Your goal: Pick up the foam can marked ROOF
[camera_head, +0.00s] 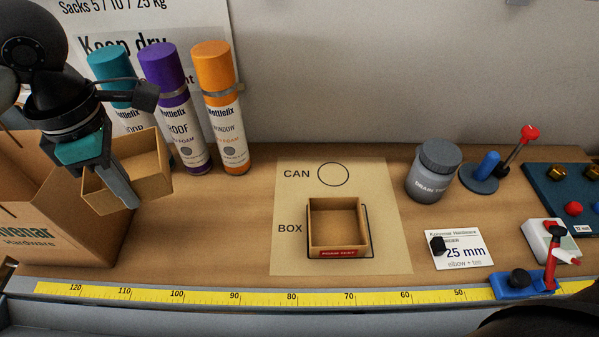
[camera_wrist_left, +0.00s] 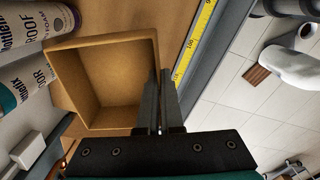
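The foam can marked ROOF (camera_head: 178,125) stands upright at the back left, with a purple cap and white label. Part of it shows in the left wrist view (camera_wrist_left: 38,22). A teal-capped can (camera_head: 110,66) stands to its left, and an orange-capped can marked WINDOW (camera_head: 227,120) to its right. My left gripper (camera_head: 128,200) is in front of the cans, shut on one wall of a small open cardboard box (camera_head: 152,181). This box is empty in the left wrist view (camera_wrist_left: 105,85) and appears tilted. It hides the teal can's lower part. My right gripper is not in view.
A large cardboard carton (camera_head: 95,245) stands at left. A mat (camera_head: 290,255) marked CAN and BOX holds another small box (camera_head: 338,254); its CAN circle is empty. A grey jar (camera_head: 434,175), a price card (camera_head: 458,262) and tools are at right. A yellow ruler (camera_head: 260,298) lines the front edge.

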